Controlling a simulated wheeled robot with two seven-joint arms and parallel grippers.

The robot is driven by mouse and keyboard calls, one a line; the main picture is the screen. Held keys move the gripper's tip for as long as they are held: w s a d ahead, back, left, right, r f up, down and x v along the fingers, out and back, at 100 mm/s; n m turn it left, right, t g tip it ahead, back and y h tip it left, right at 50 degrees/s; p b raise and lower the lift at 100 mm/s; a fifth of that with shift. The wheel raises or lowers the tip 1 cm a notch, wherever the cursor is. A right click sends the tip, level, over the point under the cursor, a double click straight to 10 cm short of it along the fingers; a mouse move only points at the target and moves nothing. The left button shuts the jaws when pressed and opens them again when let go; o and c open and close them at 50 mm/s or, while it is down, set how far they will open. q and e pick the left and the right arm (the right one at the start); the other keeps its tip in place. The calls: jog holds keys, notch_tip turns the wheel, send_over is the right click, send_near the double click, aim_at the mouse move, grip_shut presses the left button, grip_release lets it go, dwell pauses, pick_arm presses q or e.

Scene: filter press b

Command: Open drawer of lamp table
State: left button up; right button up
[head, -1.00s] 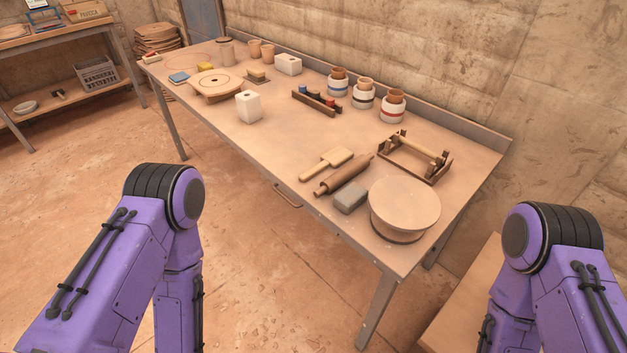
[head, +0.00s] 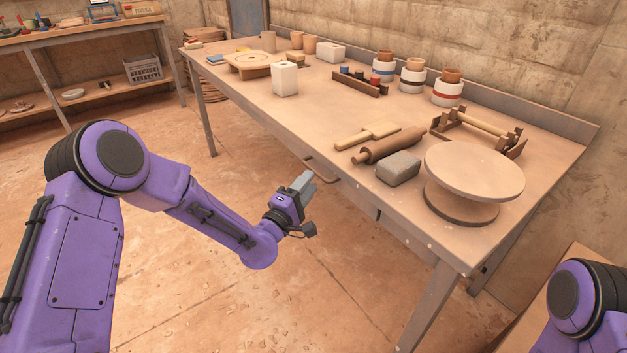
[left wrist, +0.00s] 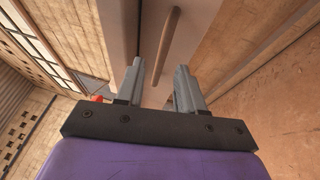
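The lamp table is the long workbench (head: 330,125) with a pale top and metal legs. A brown bar handle (head: 322,174) sits on its front edge, and the drawer front looks flush with the table. In the left wrist view the handle (left wrist: 166,45) runs beyond and between my fingertips on a pale drawer front (left wrist: 148,35). My left gripper (head: 301,184) is just in front of the handle, its fingers apart and empty; it also shows in the left wrist view (left wrist: 160,82). It appears not to touch the handle. My right gripper is out of view.
On the table stand a round turntable (head: 474,172), a grey block (head: 398,168), a rolling pin (head: 390,146), a wooden rack (head: 478,132) and several banded jars (head: 412,78). A shelf bench (head: 85,75) is at the far left. The floor before the table is clear.

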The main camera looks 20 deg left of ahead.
pick_arm(q)
jog(key=shift+x, duration=1.8)
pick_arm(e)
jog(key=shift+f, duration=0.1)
pick_arm(q)
jog(key=shift+f, duration=0.1)
